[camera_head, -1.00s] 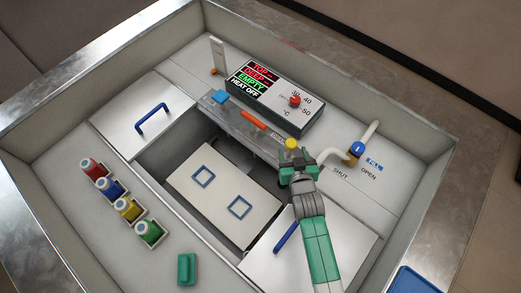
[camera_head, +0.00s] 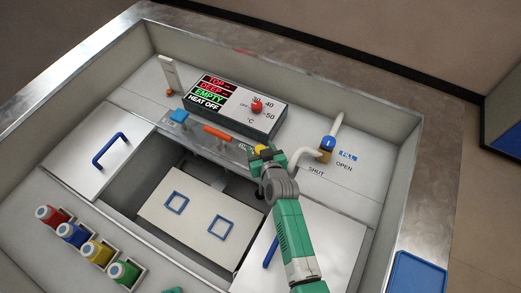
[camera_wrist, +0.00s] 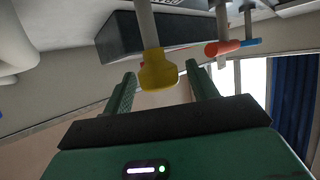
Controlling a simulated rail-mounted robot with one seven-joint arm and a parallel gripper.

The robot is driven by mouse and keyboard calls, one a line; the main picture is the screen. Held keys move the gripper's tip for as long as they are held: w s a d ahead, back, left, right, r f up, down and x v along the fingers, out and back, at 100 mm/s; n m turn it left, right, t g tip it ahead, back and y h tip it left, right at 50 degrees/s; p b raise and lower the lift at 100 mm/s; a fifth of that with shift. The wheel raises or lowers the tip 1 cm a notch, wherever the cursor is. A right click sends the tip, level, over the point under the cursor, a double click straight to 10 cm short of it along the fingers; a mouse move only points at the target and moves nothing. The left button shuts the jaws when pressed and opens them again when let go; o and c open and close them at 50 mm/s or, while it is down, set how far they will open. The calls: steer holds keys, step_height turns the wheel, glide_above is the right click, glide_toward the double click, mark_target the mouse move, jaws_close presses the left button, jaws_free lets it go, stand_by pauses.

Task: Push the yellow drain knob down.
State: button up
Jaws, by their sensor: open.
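The yellow drain knob (camera_head: 261,148) stands at the edge of the metal ledge, partly hidden behind my gripper (camera_head: 265,157) in the head view. In the wrist view the yellow knob (camera_wrist: 158,71) is on a pale stem and shows between the two green fingers of my gripper (camera_wrist: 161,76). The fingers are apart, with a gap on both sides of the knob. I cannot tell the exact depth between fingertips and knob.
On the same ledge are an orange handle (camera_head: 217,132) and a blue knob (camera_head: 179,115). A display box (camera_head: 236,105) with a red dial stands behind. A pale spout and blue-topped valve (camera_head: 327,143) are close on the right. A white panel (camera_head: 185,212) lies below in the basin.

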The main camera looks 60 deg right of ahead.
jaws_close()
step_height(320, 180, down, 5)
steer(key=b, duration=0.4)
steer(key=shift+s+a+r+b, duration=0.1)
steer(key=shift+b, duration=0.2)
steer(key=shift+r, duration=0.1)
steer(key=shift+c, duration=2)
jaws_free()
steer(key=o, duration=0.4)
steer(key=shift+c, duration=0.2)
steer(key=shift+o, duration=0.2)
